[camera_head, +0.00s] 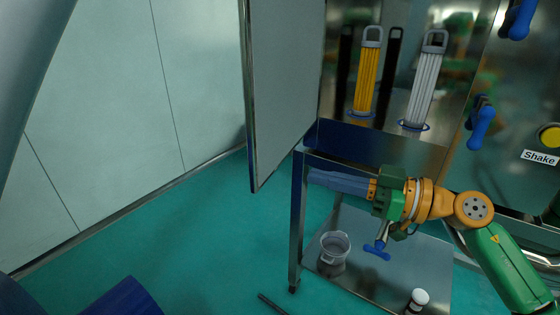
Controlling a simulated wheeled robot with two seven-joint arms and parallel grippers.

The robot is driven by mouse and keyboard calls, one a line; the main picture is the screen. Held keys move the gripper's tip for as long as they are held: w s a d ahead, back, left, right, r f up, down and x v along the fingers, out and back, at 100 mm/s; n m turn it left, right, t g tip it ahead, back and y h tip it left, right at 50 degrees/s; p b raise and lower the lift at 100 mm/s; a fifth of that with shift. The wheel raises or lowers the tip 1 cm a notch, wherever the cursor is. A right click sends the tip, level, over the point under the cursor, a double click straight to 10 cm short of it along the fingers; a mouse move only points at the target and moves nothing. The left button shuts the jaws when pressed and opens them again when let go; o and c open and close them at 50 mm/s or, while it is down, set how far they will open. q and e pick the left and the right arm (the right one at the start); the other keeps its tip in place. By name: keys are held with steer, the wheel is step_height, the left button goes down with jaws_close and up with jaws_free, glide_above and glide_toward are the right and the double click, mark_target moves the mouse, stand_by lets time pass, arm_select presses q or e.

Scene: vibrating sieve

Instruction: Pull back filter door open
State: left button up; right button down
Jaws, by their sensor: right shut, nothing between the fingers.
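The filter door, a flat grey panel (285,90), stands swung out from the left side of the steel cabinet. Its near edge and lower corner show; its top is cut off by the frame. In the opening stand a yellow filter (367,75) and a white filter (427,85), each with a loop handle. My right gripper (312,178) is shut and empty. It points left, below the opening and to the right of the door's lower corner, and appears apart from the door. My left gripper is not in view.
A steel cart shelf (400,270) below my right arm carries a clear beaker (334,248) and a small white-capped bottle (418,298). A blue handle (482,125) and a Shake label (540,157) are at right. Green floor (215,225) is largely clear at left.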

mark_target(261, 163)
steer(key=p+x, duration=0.2)
steer(key=x, duration=0.7)
steer(key=shift+w+a, duration=0.1)
steer(key=shift+w, duration=0.1)
